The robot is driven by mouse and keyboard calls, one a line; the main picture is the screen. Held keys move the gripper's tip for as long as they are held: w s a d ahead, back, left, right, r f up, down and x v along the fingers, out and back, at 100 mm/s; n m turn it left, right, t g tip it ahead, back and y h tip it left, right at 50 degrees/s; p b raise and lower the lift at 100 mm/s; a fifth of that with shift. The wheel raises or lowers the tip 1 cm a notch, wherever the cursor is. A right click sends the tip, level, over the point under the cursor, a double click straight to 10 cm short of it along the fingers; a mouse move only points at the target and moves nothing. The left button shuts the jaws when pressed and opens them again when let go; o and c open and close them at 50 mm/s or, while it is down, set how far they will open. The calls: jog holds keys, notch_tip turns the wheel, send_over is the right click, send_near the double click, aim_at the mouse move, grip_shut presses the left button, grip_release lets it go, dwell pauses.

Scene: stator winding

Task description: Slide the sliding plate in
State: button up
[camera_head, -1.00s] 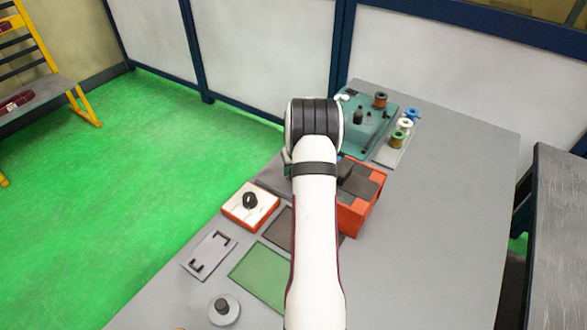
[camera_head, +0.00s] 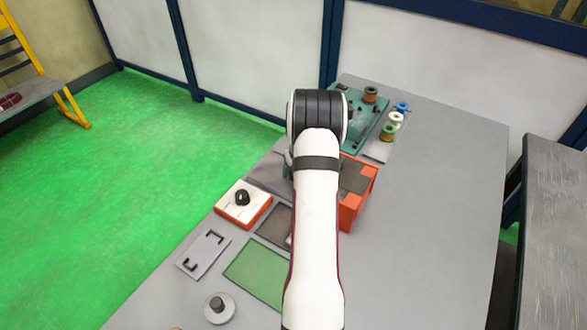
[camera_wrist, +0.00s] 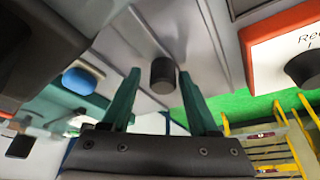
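In the wrist view, my gripper (camera_wrist: 159,78) shows two teal fingers, open and spread apart. A dark cylindrical knob (camera_wrist: 163,76) appears between the fingertips, with a gap to each side. It stands on a light grey plate (camera_wrist: 205,58), which looks like the sliding plate. In the head view my own arm hides most of the gripper and the knob. The orange machine (camera_head: 352,212) with a dark top shows just right of my arm. A grey flat strip (camera_head: 268,172) shows left of my arm. How far the plate is in cannot be told.
A white-and-orange box with a black knob (camera_head: 243,205) stands left of my arm; it also shows in the wrist view (camera_wrist: 285,52). A teal board (camera_head: 362,125) and several spools (camera_head: 389,131) stand at the back. The table's right side (camera_head: 440,200) is clear.

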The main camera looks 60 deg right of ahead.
jog(key=shift+o, duration=0.2)
jog(key=shift+r, duration=0.1)
jog(key=shift+a+r, duration=0.1)
jog(key=shift+r, duration=0.25)
jog(key=v, duration=1.5)
jog(key=shift+s, duration=0.1)
